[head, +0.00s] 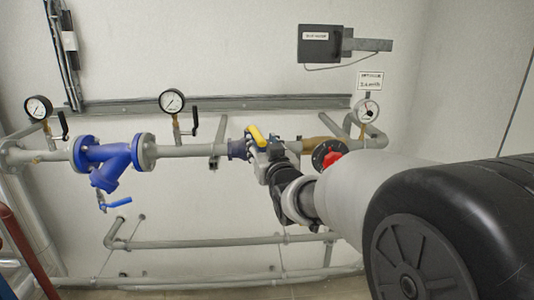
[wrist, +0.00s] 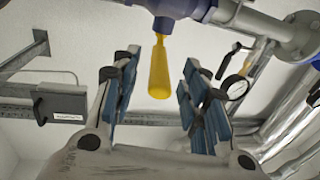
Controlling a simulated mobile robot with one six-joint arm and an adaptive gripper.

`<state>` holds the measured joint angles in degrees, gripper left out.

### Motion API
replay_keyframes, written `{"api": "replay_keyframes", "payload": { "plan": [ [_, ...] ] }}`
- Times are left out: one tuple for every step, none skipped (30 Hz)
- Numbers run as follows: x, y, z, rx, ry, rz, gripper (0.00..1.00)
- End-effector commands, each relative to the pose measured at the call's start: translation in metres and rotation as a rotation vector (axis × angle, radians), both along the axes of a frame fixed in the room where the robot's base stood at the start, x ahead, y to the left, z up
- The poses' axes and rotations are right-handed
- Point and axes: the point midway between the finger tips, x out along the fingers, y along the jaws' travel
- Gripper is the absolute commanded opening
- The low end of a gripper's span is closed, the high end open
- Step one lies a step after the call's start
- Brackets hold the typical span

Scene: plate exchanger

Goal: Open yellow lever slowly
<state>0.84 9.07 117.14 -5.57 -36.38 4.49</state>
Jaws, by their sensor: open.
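The yellow lever (head: 257,135) shows in the head view on a blue valve (head: 238,149) in the upper grey pipe. In the wrist view the lever (wrist: 159,75) hangs down in the picture from the blue valve body (wrist: 176,6). My gripper (wrist: 161,66) is open, with one blue-padded finger on each side of the lever. Gaps show between the lever and both fingers, so they look apart from it. In the head view my gripper (head: 262,150) is at the valve, and its fingers partly cover the valve and lever.
A blue strainer (head: 108,159) with a small blue handle (head: 117,203) sits left along the pipe. Pressure gauges (head: 172,101) with black levers stand above it. Lower pipes (head: 220,242) run beneath.

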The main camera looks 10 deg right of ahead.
Motion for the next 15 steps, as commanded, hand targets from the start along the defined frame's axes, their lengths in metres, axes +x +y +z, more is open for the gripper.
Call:
{"api": "replay_keyframes", "payload": {
  "plan": [
    [-0.012,-0.001,0.001,0.0,-0.001,-0.001,0.41],
    [-0.017,-0.001,0.001,0.0,0.0,-0.001,0.41],
    [-0.025,-0.001,0.001,0.0,-0.001,-0.001,0.41],
    [-0.03,-0.002,0.0,0.0,0.0,-0.001,0.41],
    [-0.034,-0.002,0.001,0.0,-0.001,-0.001,0.41],
    [-0.039,-0.002,0.0,0.0,-0.001,-0.001,0.41],
    [-0.043,-0.002,0.001,0.0,-0.001,-0.001,0.41],
    [-0.046,-0.002,0.001,0.0,-0.001,-0.001,0.41],
    [-0.049,-0.003,0.0,0.0,0.0,-0.001,0.41],
    [-0.051,-0.003,0.0,0.0,0.0,-0.001,0.41],
    [-0.052,-0.003,0.0,0.0,0.0,-0.001,0.41],
    [-0.053,-0.003,0.0,0.0,0.0,-0.001,0.41],
    [-0.054,-0.003,0.0,0.0,0.0,-0.001,0.41],
    [-0.054,-0.003,0.0,0.0,0.0,-0.001,0.41],
    [-0.054,-0.003,0.0,0.0,0.0,-0.001,0.41]
  ]
}}
